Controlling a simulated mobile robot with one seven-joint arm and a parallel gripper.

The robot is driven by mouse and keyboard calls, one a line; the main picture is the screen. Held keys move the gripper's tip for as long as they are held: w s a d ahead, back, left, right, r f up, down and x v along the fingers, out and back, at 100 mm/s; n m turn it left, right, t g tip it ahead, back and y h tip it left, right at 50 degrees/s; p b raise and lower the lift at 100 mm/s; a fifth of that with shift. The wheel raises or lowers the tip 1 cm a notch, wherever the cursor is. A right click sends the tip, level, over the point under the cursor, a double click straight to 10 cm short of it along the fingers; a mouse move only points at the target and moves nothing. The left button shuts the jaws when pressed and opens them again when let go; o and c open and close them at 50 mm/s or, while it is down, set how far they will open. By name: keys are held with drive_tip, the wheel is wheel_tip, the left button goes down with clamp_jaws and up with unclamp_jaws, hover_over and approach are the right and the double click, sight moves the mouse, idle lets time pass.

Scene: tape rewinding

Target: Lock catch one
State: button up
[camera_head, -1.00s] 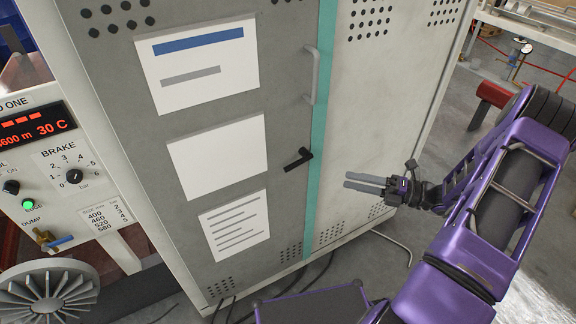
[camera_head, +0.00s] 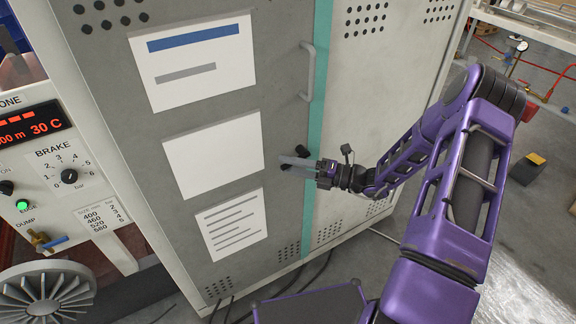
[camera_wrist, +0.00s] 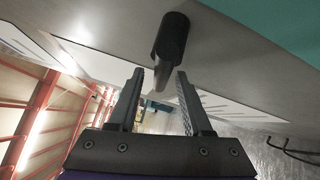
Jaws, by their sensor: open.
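The catch (camera_head: 301,152) is a small black lever handle on the grey cabinet door, near the teal strip. In the head view my gripper partly covers it, and only its black knob shows clearly. In the wrist view the catch (camera_wrist: 170,42) is a black knob with a grey stem, at the top middle and just ahead of the fingers. My gripper (camera_head: 292,165) is in front of the door at the catch, coming from the right. In the wrist view my gripper (camera_wrist: 157,88) is open, its fingers on either side of the stem's end. I cannot tell whether they touch it.
The grey cabinet door (camera_head: 285,50) carries three white sheets and a grey pull handle (camera_head: 308,72) above the catch. A control panel (camera_head: 65,155) with a brake dial stands at the left. Open floor (camera_head: 530,210) lies at the right.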

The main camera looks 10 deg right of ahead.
drive_tip(key=shift+w+a, duration=0.15)
drive_tip(key=shift+a, duration=0.15)
clamp_jaws()
idle(1.3)
